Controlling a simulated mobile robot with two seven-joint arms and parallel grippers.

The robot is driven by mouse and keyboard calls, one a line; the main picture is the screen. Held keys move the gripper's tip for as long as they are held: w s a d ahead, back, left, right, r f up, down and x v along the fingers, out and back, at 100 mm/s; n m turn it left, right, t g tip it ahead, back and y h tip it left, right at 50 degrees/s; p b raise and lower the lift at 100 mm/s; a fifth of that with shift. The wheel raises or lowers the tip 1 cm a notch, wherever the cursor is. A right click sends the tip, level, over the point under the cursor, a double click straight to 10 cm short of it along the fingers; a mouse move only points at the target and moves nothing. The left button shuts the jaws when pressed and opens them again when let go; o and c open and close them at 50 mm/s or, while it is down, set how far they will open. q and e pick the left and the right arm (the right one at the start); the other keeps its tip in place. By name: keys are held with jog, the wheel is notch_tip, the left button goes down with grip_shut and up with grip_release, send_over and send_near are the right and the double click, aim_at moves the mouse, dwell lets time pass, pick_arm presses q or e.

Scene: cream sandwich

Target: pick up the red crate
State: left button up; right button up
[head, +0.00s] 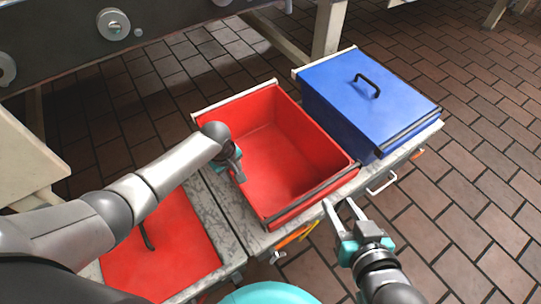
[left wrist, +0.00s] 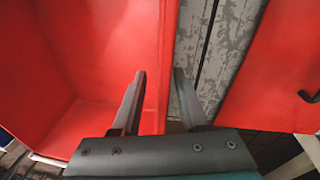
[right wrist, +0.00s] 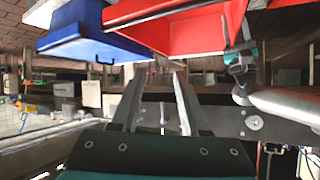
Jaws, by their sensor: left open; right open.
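The red crate (head: 312,150) stands open and empty on a grey worn surface in the middle of the head view. My left gripper (head: 238,170) is open at the crate's left wall. In the left wrist view, its fingers (left wrist: 158,85) lie either side of the rim of the red crate (left wrist: 85,50), one over the inside and one outside; contact is unclear. My right gripper (head: 343,208) is open and empty, just off the crate's near right corner. The right wrist view shows its fingers (right wrist: 158,85) apart from the crate (right wrist: 190,38).
A blue lidded crate (head: 340,100) with a black handle stands to the right of the red crate. A red lid or box (head: 180,235) with a dark handle lies to the left. A dark machine (head: 150,30) stands behind. Brick floor (head: 470,180) is clear on the right.

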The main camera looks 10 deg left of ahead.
pick_arm(q)
jog(key=shift+w+f+b, duration=0.1)
jog(key=shift+f+b, duration=0.4)
jog(key=shift+f, duration=0.25)
jog(key=shift+f+b, duration=0.3)
pick_arm(e)
jog(key=shift+a+r+t+y, duration=0.45)
jog(key=shift+a+t, duration=0.2)
jog(key=shift+t, duration=0.15)
jog(key=shift+a+r+t+y, duration=0.4)
jog(key=shift+a+t, duration=0.25)
jog(key=shift+t, duration=0.15)
pick_arm(q)
grip_shut()
jog(key=shift+w, duration=0.1)
